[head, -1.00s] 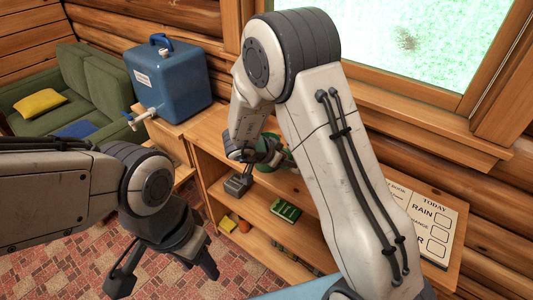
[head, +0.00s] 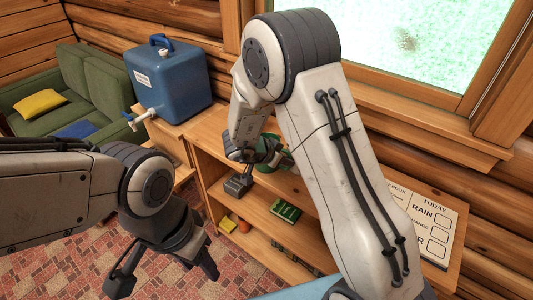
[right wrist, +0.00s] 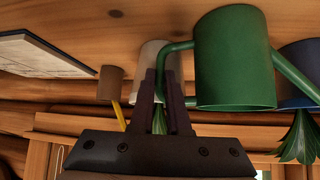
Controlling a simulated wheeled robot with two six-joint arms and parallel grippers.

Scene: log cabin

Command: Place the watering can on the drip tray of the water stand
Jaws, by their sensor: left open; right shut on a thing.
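The green watering can (head: 272,150) is on or just above the shelf unit's top, partly hidden behind my right arm. In the right wrist view the can (right wrist: 235,62) fills the upper middle. My right gripper (right wrist: 164,88) is shut on its looped handle, beside the can's body. The water stand's blue container (head: 177,85) with a tap (head: 143,119) sits at the back left on a wooden stand (head: 172,147). I cannot make out the drip tray clearly. My left gripper (head: 165,278) is open and empty, low above the rug.
The wooden shelf unit (head: 207,128) holds a green box (head: 285,211) and small items inside. A sign board (head: 432,222) lies at its right end. In the right wrist view, a pale pot (right wrist: 147,60), a blue pot (right wrist: 302,70) and a brown cup (right wrist: 111,84) stand near the can.

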